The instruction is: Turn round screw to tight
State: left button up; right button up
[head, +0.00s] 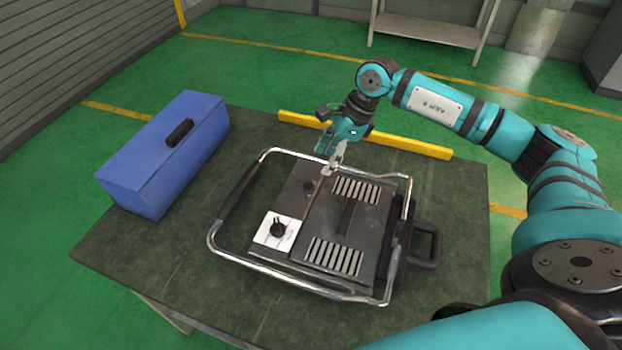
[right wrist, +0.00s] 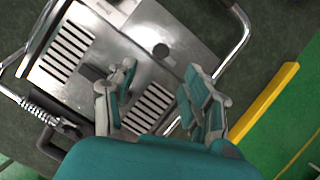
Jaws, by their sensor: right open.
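The heating element (head: 325,225) is a dark grey metal box with two slotted vents and a chrome tube frame, lying on the table. A small dark round piece, which looks like the round screw (head: 309,186), sits on its top plate near the far left corner. It also shows as a dark disc in the right wrist view (right wrist: 160,50). My right gripper (head: 329,166) is above the far edge of the box, close to the screw and apart from it. In the right wrist view its two fingers (right wrist: 160,88) are spread with nothing between them. My left gripper is not in view.
A black knob (head: 278,229) stands on a white plate at the box's near left. A blue toolbox (head: 160,160) stands at the table's left. A yellow bar (head: 400,144) lies along the far edge. The dark table (head: 180,275) is bare at the front left.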

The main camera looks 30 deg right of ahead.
jog(key=p, duration=0.1)
send_over(309, 185)
jog(key=s+d, duration=0.1)
jog(key=d, duration=0.1)
notch_tip(309, 185, down, 5)
jog(key=shift+a+f, duration=0.1)
jog(key=shift+f, duration=0.1)
jog(key=x, duration=0.3)
jog(key=shift+a+f+p, duration=0.1)
jog(key=shift+f+p, duration=0.15)
jog(key=shift+p, duration=0.15)
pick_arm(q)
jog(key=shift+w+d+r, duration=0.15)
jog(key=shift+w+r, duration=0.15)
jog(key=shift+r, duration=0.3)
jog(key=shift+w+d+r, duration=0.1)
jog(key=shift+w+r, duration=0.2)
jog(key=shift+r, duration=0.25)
pick_arm(e)
jog(key=shift+a+f, duration=0.15)
jog(key=shift+f, duration=0.35)
jog(key=shift+w, duration=0.1)
grip_shut()
